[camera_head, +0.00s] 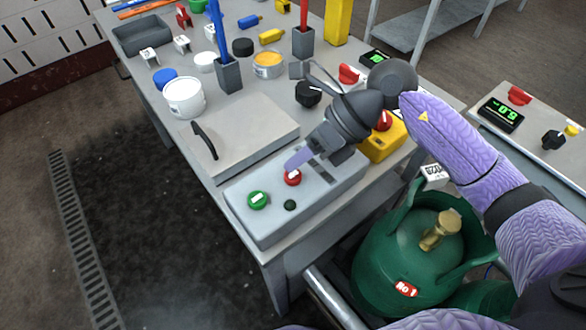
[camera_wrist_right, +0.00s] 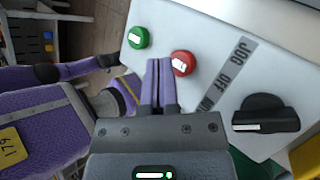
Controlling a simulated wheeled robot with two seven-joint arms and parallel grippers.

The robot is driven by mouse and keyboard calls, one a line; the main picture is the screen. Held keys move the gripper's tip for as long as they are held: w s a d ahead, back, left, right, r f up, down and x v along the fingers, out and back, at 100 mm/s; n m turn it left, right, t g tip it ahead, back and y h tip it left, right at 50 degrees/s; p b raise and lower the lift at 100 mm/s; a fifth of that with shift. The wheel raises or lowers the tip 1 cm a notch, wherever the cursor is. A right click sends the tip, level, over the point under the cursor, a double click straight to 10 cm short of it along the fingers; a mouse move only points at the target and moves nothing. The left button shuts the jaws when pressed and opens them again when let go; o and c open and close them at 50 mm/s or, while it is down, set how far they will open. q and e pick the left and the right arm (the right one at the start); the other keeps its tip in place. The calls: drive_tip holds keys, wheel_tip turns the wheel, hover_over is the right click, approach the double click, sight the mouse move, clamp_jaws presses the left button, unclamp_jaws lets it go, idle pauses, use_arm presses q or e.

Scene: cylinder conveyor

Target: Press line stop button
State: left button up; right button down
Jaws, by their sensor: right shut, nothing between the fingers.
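A grey control box lies at the front corner of the table, with a red button (camera_head: 292,177) and a green button (camera_head: 258,200) on its top. A small dark knob (camera_head: 290,205) sits near them. My right gripper (camera_head: 291,164) is shut and empty, its purple fingertips just over the red button. In the right wrist view the fingertips (camera_wrist_right: 160,64) are beside the red button (camera_wrist_right: 181,63), with the green button (camera_wrist_right: 138,38) to their left. I cannot tell whether the fingers touch the red button. My left gripper does not show in the head view.
A grey lidded case with a black handle (camera_head: 205,140) is beside the box. A yellow box with a red knob (camera_head: 384,121) stands behind my gripper. A black selector knob (camera_wrist_right: 265,119) shows in the wrist view. A green gas cylinder (camera_head: 405,262) stands below, right.

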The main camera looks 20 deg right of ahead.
sight(298, 174)
wheel_tip(298, 174, up, 5)
drive_tip(key=p, duration=0.3)
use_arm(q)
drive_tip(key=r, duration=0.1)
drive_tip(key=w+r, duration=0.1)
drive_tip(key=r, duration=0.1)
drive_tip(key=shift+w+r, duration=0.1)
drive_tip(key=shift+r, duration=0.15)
use_arm(e)
drive_tip(key=shift+f, duration=0.15)
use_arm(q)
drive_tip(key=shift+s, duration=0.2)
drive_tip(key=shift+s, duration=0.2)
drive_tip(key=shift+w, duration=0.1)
